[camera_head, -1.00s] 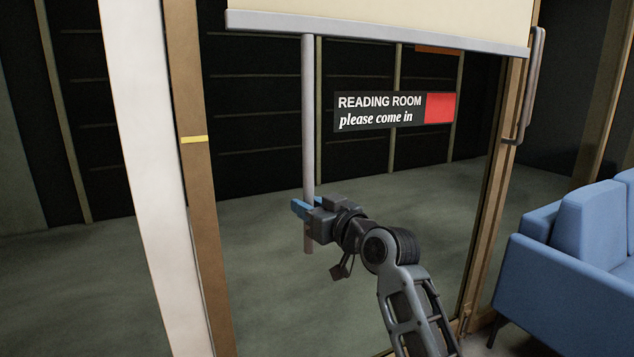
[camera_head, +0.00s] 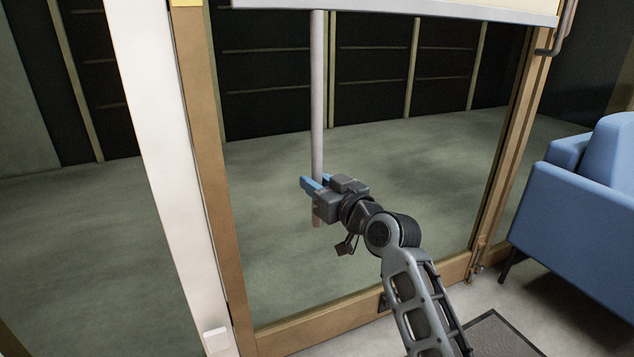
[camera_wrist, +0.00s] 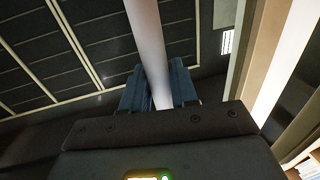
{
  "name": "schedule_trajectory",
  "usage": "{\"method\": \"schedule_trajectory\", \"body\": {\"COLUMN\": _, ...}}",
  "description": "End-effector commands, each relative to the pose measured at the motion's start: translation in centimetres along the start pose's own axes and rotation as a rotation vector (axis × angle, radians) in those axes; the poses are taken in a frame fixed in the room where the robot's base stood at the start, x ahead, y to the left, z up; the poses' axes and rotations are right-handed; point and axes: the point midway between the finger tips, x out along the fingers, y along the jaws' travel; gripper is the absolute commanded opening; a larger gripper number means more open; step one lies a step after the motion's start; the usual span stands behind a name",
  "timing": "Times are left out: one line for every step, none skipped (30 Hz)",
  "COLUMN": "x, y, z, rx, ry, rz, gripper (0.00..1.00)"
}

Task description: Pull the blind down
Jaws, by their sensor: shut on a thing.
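The blind's grey bottom bar (camera_head: 400,11) crosses the top of the head view, with only a sliver of cream cloth (camera_head: 520,5) showing above it. The rest of the blind is out of view. A pale grey rod (camera_head: 317,90) hangs straight down from the bar in front of the glass door. My gripper (camera_head: 313,187) is shut on the rod near its lower end, and a short stub shows below the fingers. In the wrist view, the rod (camera_wrist: 147,40) runs up from between the blue fingers (camera_wrist: 155,88).
The brown-framed glass door (camera_head: 213,150) stands behind the rod, with a white post (camera_head: 160,150) to its left. A dark door handle (camera_head: 562,32) is at upper right. A blue armchair (camera_head: 570,220) stands at right, and a dark mat (camera_head: 500,340) lies on the floor below.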

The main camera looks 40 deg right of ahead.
Motion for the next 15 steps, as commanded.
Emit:
{"method": "schedule_trajectory", "body": {"x": -0.02, "y": -0.01, "z": 0.53, "rx": 0.001, "ry": -0.009, "rz": 0.0, "gripper": 0.0}}
{"method": "schedule_trajectory", "body": {"x": -0.02, "y": -0.01, "z": 0.56, "rx": 0.001, "ry": -0.009, "rz": 0.0, "gripper": 0.0}}
{"method": "schedule_trajectory", "body": {"x": -0.02, "y": -0.01, "z": 0.59, "rx": 0.001, "ry": -0.01, "rz": -0.001, "gripper": 0.0}}
{"method": "schedule_trajectory", "body": {"x": -0.02, "y": -0.01, "z": 0.6, "rx": 0.001, "ry": -0.01, "rz": -0.001, "gripper": 0.0}}
{"method": "schedule_trajectory", "body": {"x": -0.02, "y": 0.0, "z": 0.63, "rx": 0.001, "ry": -0.011, "rz": -0.001, "gripper": 0.0}}
{"method": "schedule_trajectory", "body": {"x": -0.02, "y": 0.0, "z": 0.66, "rx": 0.001, "ry": -0.012, "rz": -0.001, "gripper": 0.0}}
{"method": "schedule_trajectory", "body": {"x": -0.03, "y": 0.0, "z": 0.69, "rx": 0.001, "ry": -0.012, "rz": -0.001, "gripper": 0.0}}
{"method": "schedule_trajectory", "body": {"x": -0.03, "y": 0.0, "z": 0.72, "rx": 0.001, "ry": -0.013, "rz": -0.001, "gripper": 0.0}}
{"method": "schedule_trajectory", "body": {"x": -0.03, "y": 0.0, "z": 0.75, "rx": 0.001, "ry": -0.014, "rz": -0.001, "gripper": 0.0}}
{"method": "schedule_trajectory", "body": {"x": -0.03, "y": -0.01, "z": 0.78, "rx": 0.001, "ry": -0.014, "rz": -0.001, "gripper": 0.0}}
{"method": "schedule_trajectory", "body": {"x": -0.03, "y": -0.01, "z": 0.81, "rx": 0.001, "ry": -0.015, "rz": -0.001, "gripper": 0.31}}
{"method": "schedule_trajectory", "body": {"x": -0.03, "y": -0.01, "z": 0.82, "rx": 0.002, "ry": -0.015, "rz": -0.001, "gripper": 0.35}}
{"method": "schedule_trajectory", "body": {"x": -0.03, "y": 0.0, "z": 0.78, "rx": 0.001, "ry": -0.014, "rz": -0.001, "gripper": 0.38}}
{"method": "schedule_trajectory", "body": {"x": -0.03, "y": 0.0, "z": 0.73, "rx": 0.001, "ry": -0.013, "rz": -0.001, "gripper": 0.4}}
{"method": "schedule_trajectory", "body": {"x": -0.03, "y": 0.0, "z": 0.67, "rx": 0.001, "ry": -0.012, "rz": -0.001, "gripper": 0.44}}
